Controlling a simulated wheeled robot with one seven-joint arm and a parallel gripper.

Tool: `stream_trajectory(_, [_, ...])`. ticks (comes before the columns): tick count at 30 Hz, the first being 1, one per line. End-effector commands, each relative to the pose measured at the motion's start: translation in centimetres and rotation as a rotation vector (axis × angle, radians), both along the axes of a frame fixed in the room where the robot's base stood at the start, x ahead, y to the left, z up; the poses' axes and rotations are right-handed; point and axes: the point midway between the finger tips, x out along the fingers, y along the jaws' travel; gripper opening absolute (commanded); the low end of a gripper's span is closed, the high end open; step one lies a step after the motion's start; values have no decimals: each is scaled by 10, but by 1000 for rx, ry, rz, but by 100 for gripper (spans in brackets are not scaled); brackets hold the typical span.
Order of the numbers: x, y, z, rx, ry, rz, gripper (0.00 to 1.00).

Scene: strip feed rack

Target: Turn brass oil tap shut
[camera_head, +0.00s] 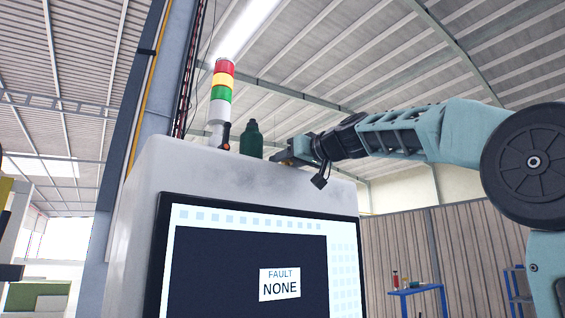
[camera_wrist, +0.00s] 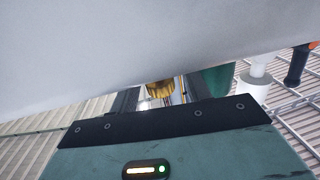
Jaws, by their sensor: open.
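The brass tap (camera_wrist: 160,88) shows in the wrist view as a ribbed golden knob just below the edge of a pale surface. My gripper (camera_wrist: 158,97) has its two dark fingers apart, one on each side of the tap; I cannot tell whether either touches it. In the head view my gripper (camera_head: 288,156) is at the top of the pale cabinet, just right of a dark green bottle (camera_head: 251,139). A small orange-brass patch shows there, too small to make out. The bottle's green side also shows in the wrist view (camera_wrist: 217,79).
The pale cabinet (camera_head: 190,165) carries a screen (camera_head: 225,270) reading "FAULT NONE". A red, yellow and green stack light (camera_head: 220,92) and a small black-and-orange item (camera_head: 225,135) stand left of the bottle. A blue table (camera_head: 417,289) is far behind at right.

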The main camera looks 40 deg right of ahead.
Motion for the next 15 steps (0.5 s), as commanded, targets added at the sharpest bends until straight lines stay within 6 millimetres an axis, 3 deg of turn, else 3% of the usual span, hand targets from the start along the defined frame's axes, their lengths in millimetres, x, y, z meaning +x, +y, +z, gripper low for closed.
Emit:
stream_trajectory(4, [0, 0, 0, 0, 0, 0, 45])
stream_trajectory(9, [0, 0, 0, 0, 0, 0, 2])
stream_trajectory(15, [0, 0, -1, 0, 4, -13, 3])
